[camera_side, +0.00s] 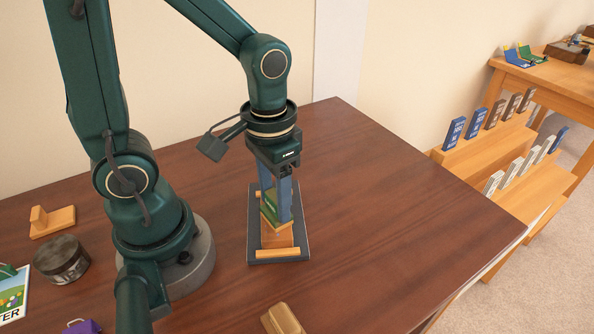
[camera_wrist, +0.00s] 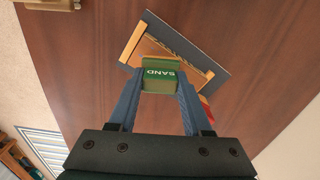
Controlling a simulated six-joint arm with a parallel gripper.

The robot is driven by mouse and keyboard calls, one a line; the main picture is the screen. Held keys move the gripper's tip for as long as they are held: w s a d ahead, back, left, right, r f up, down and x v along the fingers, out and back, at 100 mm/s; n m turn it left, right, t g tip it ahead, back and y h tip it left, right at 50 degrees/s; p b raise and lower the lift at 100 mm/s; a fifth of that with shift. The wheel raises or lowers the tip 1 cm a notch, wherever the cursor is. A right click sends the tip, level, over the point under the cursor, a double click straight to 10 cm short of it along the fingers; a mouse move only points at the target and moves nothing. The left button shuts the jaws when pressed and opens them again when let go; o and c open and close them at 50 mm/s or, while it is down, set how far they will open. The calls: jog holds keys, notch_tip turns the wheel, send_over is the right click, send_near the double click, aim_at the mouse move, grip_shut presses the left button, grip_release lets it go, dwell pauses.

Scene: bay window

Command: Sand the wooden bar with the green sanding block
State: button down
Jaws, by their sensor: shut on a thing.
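My gripper (camera_side: 277,214) is shut on the green sanding block (camera_side: 269,208), with one blue finger on each side of it. In the wrist view my gripper (camera_wrist: 160,92) holds the block (camera_wrist: 159,78), and the word SAND shows on it. The wooden bar (camera_side: 277,236) lies on a dark grey board (camera_side: 256,229) between light wooden end strips. The block is over the bar, and I cannot tell whether it touches. In the wrist view the bar (camera_wrist: 150,47) is partly hidden by the block, on the tilted grey board (camera_wrist: 215,72).
A tan wooden piece (camera_side: 282,319) lies at the table's front edge. A dark round tin (camera_side: 62,260), a wooden piece (camera_side: 52,221) and a purple item (camera_side: 83,326) are at the left. The table (camera_side: 400,220) is clear to the right. A stepped rack (camera_side: 490,165) stands beyond it.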

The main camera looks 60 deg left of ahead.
jog(key=d, duration=0.1)
jog(key=s+d, duration=0.1)
jog(key=d, duration=0.1)
jog(key=shift+s+d, duration=0.35)
jog(key=shift+s, duration=0.05)
notch_tip(320, 180, up, 2)
jog(key=shift+w+r, duration=0.1)
jog(key=shift+r, duration=2.95)
jog(key=shift+f, duration=0.1)
